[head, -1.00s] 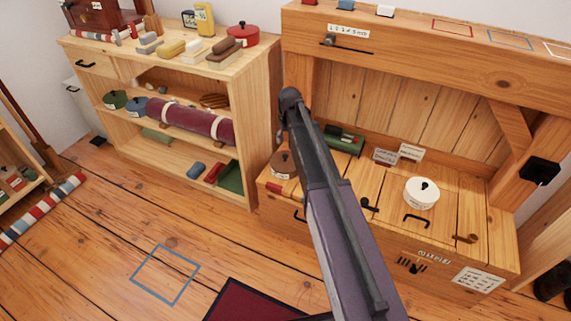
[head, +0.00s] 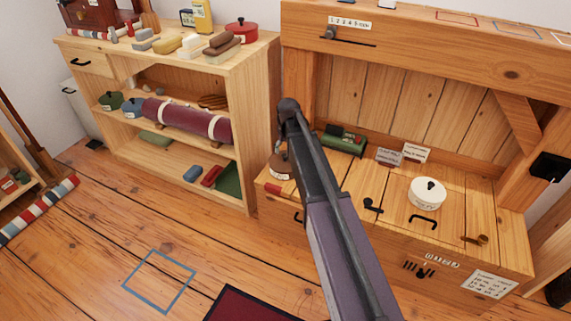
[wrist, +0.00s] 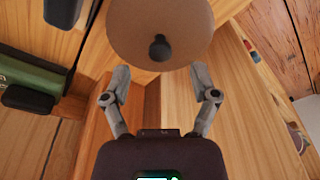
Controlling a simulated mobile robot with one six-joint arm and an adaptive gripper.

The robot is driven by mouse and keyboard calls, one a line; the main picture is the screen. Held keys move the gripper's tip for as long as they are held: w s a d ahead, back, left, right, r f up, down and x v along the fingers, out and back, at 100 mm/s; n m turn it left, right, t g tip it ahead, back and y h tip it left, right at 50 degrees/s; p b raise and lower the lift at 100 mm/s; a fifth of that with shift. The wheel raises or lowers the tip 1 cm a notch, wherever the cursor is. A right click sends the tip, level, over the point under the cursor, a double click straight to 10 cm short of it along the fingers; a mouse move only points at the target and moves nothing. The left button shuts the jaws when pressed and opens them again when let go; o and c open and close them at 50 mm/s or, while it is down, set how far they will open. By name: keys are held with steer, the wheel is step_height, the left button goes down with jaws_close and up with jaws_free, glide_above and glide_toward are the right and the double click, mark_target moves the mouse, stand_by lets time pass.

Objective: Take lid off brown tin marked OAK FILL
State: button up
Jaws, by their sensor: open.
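The brown tin (head: 281,168) stands at the left end of the wooden chest's top in the head view, mostly hidden behind my arm. In the wrist view its round tan-brown lid (wrist: 128,32) with a dark knob (wrist: 160,48) fills the top middle, seen from above. The tin's body is hidden beneath the lid, and I cannot read any marking. My gripper (wrist: 161,72) is open and empty, its two fingers spread apart just below the lid in that picture.
A white lidded tin (head: 427,195) stands on the chest top (head: 456,206) to the right. A green box-like object (head: 343,141) lies behind my arm and also shows in the wrist view (wrist: 32,78). Two small cards (head: 416,152) stand nearby. A shelf unit (head: 262,120) stands left.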

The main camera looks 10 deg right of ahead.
mark_target(285, 155)
steer(key=shift+f, duration=0.1)
stand_by(0.3)
steer(key=shift+w+f+b, duration=0.25)
steer(key=shift+f+b, duration=1)
steer(key=shift+b, duration=0.05)
steer(key=shift+w+f+b, duration=0.25)
steer(key=shift+f+b, duration=0.95)
steer(key=shift+b, duration=0.05)
jaws_close()
